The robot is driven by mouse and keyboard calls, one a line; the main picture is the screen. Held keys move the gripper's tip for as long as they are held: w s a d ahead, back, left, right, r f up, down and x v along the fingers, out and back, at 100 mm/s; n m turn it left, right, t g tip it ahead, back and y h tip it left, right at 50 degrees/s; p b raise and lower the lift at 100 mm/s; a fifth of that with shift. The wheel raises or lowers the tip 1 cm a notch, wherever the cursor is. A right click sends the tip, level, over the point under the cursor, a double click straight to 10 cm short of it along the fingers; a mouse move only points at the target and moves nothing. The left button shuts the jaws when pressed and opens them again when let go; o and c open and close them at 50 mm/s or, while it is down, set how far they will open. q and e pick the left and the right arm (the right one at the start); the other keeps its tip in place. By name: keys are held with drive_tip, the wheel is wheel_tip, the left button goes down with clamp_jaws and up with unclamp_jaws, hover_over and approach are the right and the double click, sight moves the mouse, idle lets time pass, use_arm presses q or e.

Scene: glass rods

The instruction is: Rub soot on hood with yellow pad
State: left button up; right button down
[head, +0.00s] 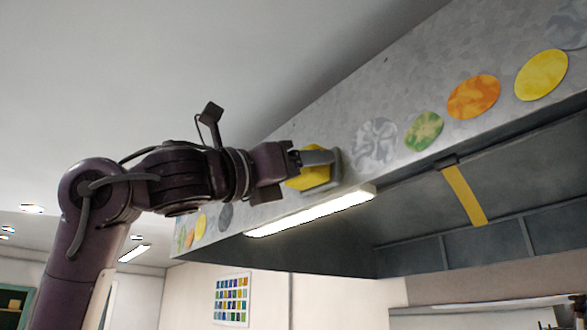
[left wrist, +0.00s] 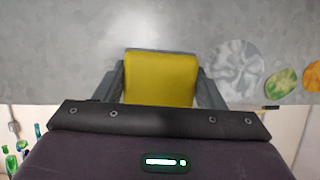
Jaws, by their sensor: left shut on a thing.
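The yellow pad (head: 308,179) is held in my left gripper (head: 322,164) at the hood's slanted front face (head: 330,120). In the left wrist view the pad (left wrist: 160,80) sits between the two grey fingers, its far edge against or very close to the grey metal; I cannot tell if it touches. A round grey-white mottled patch (head: 374,143) lies on the hood just right of the pad, and it also shows in the left wrist view (left wrist: 236,68). Darker grey patches lie farther left (head: 225,216) and at the top right (head: 568,25). I cannot tell which is soot. My right gripper is out of view.
Green (head: 424,131), orange (head: 473,97) and yellow (head: 541,75) patches mark the hood's face to the right, with more at its left end. A lit lamp strip (head: 312,211) runs along the lower edge. A yellow strap (head: 464,194) hangs under the hood.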

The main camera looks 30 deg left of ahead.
use_arm(q)
drive_tip(key=shift+s+d, duration=0.4)
drive_tip(key=shift+d, duration=0.6)
drive_tip(key=shift+s+d, duration=0.45)
drive_tip(key=shift+d, duration=0.6)
drive_tip(key=shift+s+d, duration=0.4)
drive_tip(key=shift+d, duration=0.6)
drive_tip(key=w+a, duration=0.2)
drive_tip(key=a, duration=0.4)
drive_tip(key=w+a, duration=0.3)
drive_tip(key=a, duration=0.4)
drive_tip(key=shift+w, duration=0.25)
drive_tip(key=shift+f, duration=0.1)
drive_tip(key=shift+s+a, duration=0.35)
drive_tip(key=shift+s, duration=0.6)
drive_tip(key=shift+s+a, duration=0.35)
drive_tip(key=shift+s, duration=0.55)
drive_tip(key=shift+s+a, duration=0.35)
drive_tip(key=shift+s, duration=0.6)
drive_tip(key=s, duration=0.1)
drive_tip(key=s+a, duration=0.1)
drive_tip(key=s, duration=0.1)
drive_tip(key=shift+a, duration=0.1)
drive_tip(key=shift+w, duration=0.15)
